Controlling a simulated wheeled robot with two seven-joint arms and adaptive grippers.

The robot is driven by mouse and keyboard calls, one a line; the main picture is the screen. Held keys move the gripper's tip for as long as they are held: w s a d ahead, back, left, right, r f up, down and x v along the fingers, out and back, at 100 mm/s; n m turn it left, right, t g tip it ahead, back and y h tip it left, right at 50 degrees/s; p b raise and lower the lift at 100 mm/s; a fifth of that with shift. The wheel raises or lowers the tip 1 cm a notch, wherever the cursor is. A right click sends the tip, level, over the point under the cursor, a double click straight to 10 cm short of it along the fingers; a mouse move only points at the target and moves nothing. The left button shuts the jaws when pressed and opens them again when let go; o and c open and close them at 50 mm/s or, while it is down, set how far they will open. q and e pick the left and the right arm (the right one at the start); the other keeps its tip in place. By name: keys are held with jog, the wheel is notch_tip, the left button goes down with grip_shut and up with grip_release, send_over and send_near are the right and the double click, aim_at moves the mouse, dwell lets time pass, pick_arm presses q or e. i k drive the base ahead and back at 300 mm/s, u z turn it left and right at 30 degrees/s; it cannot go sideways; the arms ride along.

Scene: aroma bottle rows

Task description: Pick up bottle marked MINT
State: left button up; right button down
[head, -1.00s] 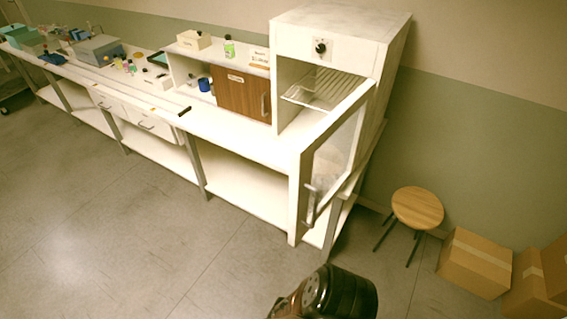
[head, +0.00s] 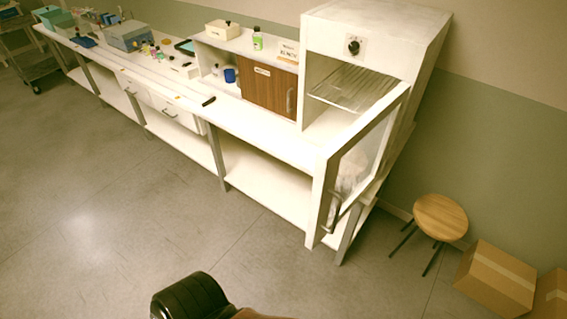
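Several small bottles (head: 151,50) stand on the long white bench at the left, around its middle stretch. Their labels are too small to read, so I cannot tell which is marked MINT. A green bottle (head: 257,41) with a dark cap stands on top of the white shelf unit. A dark, rounded part of my own arm shows at the bottom edge of the head view. No gripper fingers are in view.
A white cabinet with an open glass door (head: 362,165) stands at the bench's right end, the door jutting forward. A wooden stool (head: 440,217) and cardboard boxes (head: 497,277) are at the right. A cart (head: 35,69) is far left. The floor before the bench is clear.

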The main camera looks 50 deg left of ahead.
aim_at(159, 53)
jog(key=u, duration=1)
jog(key=i, duration=1)
jog(key=u, duration=2.15)
jog(key=k, duration=1.05)
jog(key=u, duration=1.05)
jog(key=i, duration=2.6)
jog(key=u, duration=0.1)
